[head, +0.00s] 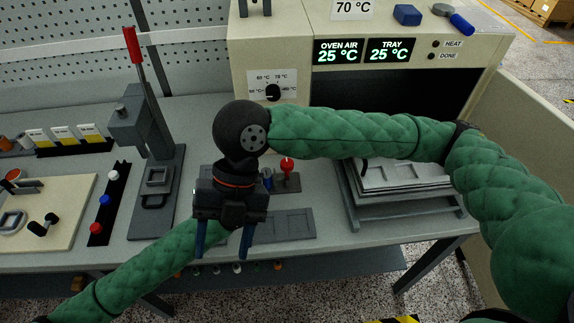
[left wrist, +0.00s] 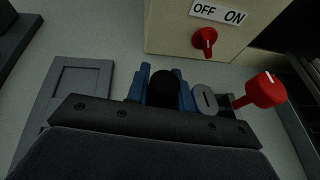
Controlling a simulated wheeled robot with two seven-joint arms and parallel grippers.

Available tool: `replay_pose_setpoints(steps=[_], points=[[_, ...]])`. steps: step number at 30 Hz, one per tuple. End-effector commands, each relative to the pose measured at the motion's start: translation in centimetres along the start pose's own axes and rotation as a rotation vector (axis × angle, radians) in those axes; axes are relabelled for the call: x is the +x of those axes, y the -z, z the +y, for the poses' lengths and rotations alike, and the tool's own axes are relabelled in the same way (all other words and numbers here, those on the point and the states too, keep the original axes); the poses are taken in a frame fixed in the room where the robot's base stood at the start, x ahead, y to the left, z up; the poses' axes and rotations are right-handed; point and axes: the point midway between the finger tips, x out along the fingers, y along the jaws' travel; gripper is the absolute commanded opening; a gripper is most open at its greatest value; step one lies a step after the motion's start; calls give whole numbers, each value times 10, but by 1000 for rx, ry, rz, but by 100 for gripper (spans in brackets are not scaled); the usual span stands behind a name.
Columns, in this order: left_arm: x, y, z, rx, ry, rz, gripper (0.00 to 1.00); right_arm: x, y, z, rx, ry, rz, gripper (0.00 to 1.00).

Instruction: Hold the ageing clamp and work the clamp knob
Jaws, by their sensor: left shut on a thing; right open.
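The ageing clamp (head: 293,183) is a small grey piece with a red clamp knob (head: 287,164), standing on the bench in front of the oven. In the left wrist view the red knob (left wrist: 266,89) sits on a short stem beside a grey slotted part (left wrist: 205,99). My left gripper (left wrist: 166,88) is shut on the clamp, with a dark rounded piece between its blue fingers. In the head view it is mostly hidden behind my right gripper (head: 223,243), which is open, empty and points down over the bench, left of the knob.
The oven (head: 270,50) stands behind, with displays reading 25 °C and a red OFF/ON switch (left wrist: 207,40). A tray rack (head: 405,205) is at right. A lever press (head: 155,195) and a strip of coloured knobs (head: 108,205) are at left. A grey recessed plate (head: 285,224) lies in front.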

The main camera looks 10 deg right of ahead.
Motion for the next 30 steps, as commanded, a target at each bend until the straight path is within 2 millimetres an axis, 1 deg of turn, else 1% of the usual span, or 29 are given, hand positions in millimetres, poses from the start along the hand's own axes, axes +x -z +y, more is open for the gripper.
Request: replay_pose_setpoints(steps=[1, 6, 12, 18, 21, 24, 27, 30], points=[[0, 3, 0, 0, 0, 5, 0, -6, -21, -5, 58, 12, -46, 56], [0, 3, 0, 0, 0, 5, 0, -26, -83, -27, 249, 46, -183, 56], [0, 3, 0, 0, 0, 5, 0, -53, -149, -64, 466, 75, -334, 56], [0, 3, 0, 1, 0, 5, 0, -85, -205, -108, 669, 94, -479, 56], [0, 3, 0, 1, -1, 5, 0, -100, -226, -129, 754, 100, -540, 56], [0, 3, 0, 1, -1, 5, 0, -113, -242, -145, 819, 103, -588, 56], [0, 3, 0, 1, -1, 5, 0, -121, -251, -156, 861, 105, -619, 56], [0, 3, 0, 1, -1, 5, 0, -126, -256, -163, 886, 106, -637, 56]])
